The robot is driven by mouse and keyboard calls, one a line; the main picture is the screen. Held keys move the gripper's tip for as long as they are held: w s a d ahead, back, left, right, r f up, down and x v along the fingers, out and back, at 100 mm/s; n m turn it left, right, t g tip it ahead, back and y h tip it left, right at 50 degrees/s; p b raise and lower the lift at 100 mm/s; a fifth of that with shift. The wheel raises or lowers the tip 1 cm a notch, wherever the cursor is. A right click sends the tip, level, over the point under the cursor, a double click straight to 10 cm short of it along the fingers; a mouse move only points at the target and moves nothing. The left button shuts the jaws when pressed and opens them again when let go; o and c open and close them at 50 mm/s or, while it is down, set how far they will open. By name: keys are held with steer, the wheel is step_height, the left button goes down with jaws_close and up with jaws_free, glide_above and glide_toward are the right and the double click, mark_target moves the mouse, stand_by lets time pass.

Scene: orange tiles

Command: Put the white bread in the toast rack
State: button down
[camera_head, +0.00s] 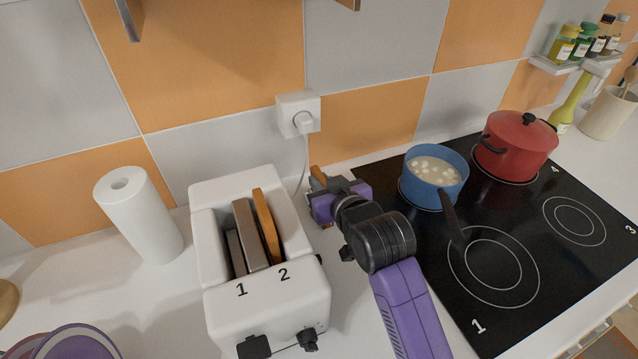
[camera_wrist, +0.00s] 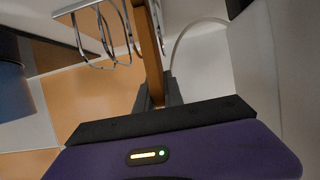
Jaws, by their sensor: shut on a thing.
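My gripper (camera_head: 328,187) is right of the white toaster (camera_head: 205,205), shut on a bread slice (camera_head: 318,174). In the wrist view the slice (camera_wrist: 146,45) is edge-on, with a brown crust, between my fingers (camera_wrist: 158,98). Its face is hidden, so I cannot tell its kind. The wire toast rack (camera_wrist: 100,38) shows beyond my fingers, with loops left of the slice and a wire just right of it. I cannot tell whether the slice is seated in it. The head view does not clearly show the rack. Another brown-crusted slice (camera_head: 266,226) stands in toaster slot 2.
A black hob (camera_head: 400,220) lies right of my arm, with a blue pot (camera_head: 437,183) and a red pot (camera_head: 515,150). A paper roll (camera_head: 140,215) stands left of the toaster. A power cord (camera_head: 303,155) hangs from the wall socket (camera_head: 298,113) behind my gripper.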

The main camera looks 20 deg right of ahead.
steer(key=shift+s+r, duration=0.15)
steer(key=shift+f, duration=0.2)
steer(key=c, duration=1.5)
jaws_free()
steer(key=shift+o, duration=0.2)
steer(key=shift+r, duration=0.1)
steer(key=shift+s+r, duration=0.1)
steer(key=v, duration=1.1)
steer(key=shift+s+r+b, duration=0.2)
steer(key=shift+s+b, duration=0.1)
